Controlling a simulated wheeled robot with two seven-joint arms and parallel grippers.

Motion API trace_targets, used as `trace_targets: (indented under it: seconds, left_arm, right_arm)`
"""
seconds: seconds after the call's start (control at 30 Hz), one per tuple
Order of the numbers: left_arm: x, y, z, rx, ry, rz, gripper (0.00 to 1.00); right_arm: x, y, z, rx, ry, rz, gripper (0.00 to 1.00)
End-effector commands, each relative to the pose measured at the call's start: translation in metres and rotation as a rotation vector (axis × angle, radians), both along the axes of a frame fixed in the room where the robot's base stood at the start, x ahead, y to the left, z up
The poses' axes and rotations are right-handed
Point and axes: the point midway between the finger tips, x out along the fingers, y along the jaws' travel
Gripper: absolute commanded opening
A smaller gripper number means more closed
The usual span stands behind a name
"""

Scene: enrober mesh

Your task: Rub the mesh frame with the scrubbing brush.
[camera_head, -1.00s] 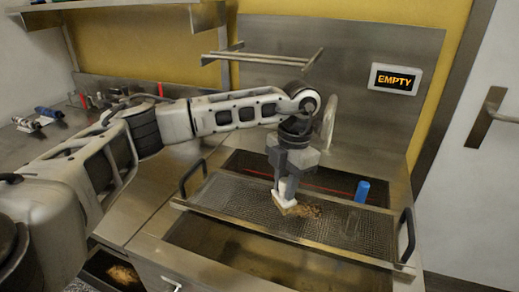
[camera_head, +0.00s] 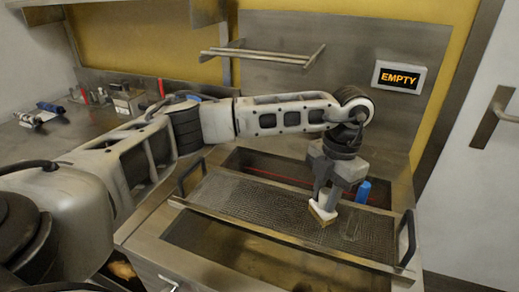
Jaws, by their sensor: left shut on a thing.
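The mesh frame (camera_head: 255,204) lies across the open steel basin, with a black handle at each end. My left gripper (camera_head: 325,200) is shut on the scrubbing brush (camera_head: 322,214), a small block with a white top and tan underside. The brush is low over the right half of the mesh and looks to be touching it, though its contact is hard to make out. The mesh around it looks mostly bare, with a faint mark (camera_head: 351,230) to the right of the brush. My right gripper does not show.
A blue cylinder (camera_head: 363,191) stands behind the mesh, partly hidden by my gripper. A lit sign (camera_head: 398,79) on the back panel reads EMPTY. A rail shelf (camera_head: 262,55) juts from the panel. Small items (camera_head: 125,101) stand on the left counter.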

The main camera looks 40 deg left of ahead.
Motion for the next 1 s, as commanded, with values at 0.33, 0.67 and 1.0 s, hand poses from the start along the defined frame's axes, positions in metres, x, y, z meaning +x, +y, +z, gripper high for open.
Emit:
trace_targets:
  seconds: [0.33,0.67,1.0]
  left_arm:
    - [0.000,0.001,0.046,0.001,-0.001,0.000,0.03]
    - [0.001,0.001,0.075,0.001,-0.002,-0.001,0.03]
    - [0.001,0.001,0.082,0.001,-0.001,-0.001,0.03]
  right_arm:
    - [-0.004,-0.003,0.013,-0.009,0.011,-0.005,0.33]
    - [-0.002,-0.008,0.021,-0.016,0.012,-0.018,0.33]
    - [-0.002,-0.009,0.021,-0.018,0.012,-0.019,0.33]
